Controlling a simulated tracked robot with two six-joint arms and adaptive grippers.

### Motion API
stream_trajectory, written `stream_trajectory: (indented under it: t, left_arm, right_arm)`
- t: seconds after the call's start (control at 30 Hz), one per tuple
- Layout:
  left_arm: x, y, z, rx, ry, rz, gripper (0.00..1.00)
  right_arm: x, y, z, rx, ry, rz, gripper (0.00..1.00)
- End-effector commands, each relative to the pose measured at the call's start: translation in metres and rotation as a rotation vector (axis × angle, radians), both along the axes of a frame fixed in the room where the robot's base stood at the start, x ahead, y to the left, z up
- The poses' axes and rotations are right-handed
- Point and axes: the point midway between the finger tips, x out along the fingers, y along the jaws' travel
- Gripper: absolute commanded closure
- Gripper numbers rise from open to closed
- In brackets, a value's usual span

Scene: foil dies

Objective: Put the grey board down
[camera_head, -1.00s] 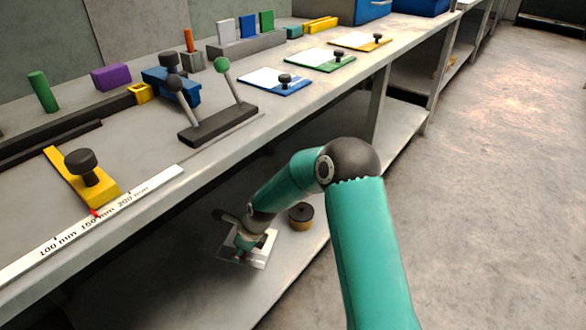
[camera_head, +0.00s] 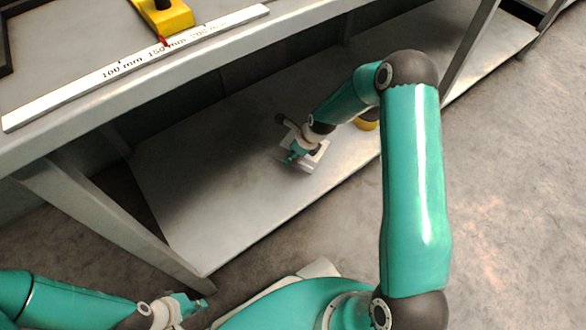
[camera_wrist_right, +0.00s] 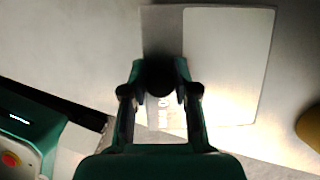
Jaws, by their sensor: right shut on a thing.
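The grey board (camera_wrist_right: 160,28) with its pale sheet lies under my right gripper (camera_wrist_right: 162,92) in the right wrist view. My right gripper is shut on the board's dark knob (camera_wrist_right: 158,76). In the head view, the board (camera_head: 313,157) shows small, over the lower shelf (camera_head: 215,190) beneath the bench. I cannot tell whether the board touches the shelf or hangs just above it. My right gripper (camera_head: 293,156) partly hides it there. My left gripper (camera_head: 196,304) is at the bottom left, away from the shelf; its jaws are too small to read.
A yellow round thing (camera_head: 367,124) stands on the shelf, partly behind my right arm; it also shows at the right wrist view's edge (camera_wrist_right: 310,128). The bench top above carries a white ruler (camera_head: 130,70) and a yellow block (camera_head: 172,18). Bench legs frame the shelf. Its left part is bare.

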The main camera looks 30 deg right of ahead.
Motion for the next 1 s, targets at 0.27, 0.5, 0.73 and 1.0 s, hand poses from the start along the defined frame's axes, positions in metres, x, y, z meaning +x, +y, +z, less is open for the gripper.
stream_trajectory:
  t: [0.27, 0.5, 0.73, 1.0]
  left_arm:
    - [0.0, 0.0, -0.013, 0.0, 0.0, 0.0, 1.0]
    - [0.0, 0.0, -0.033, 0.0, 0.0, 0.0, 1.0]
    - [0.0, 0.0, -0.033, 0.0, 0.0, 0.0, 1.0]
    - [0.0, 0.0, -0.033, 0.0, 0.0, 0.0, 1.0]
  right_arm:
    - [0.001, -0.001, -0.025, -0.001, -0.003, -0.001, 1.0]
    - [0.0, -0.001, -0.059, 0.0, 0.0, -0.002, 1.0]
    - [0.0, -0.001, -0.063, 0.0, -0.001, 0.0, 1.0]
    - [0.0, 0.0, -0.063, 0.0, 0.0, -0.001, 0.46]
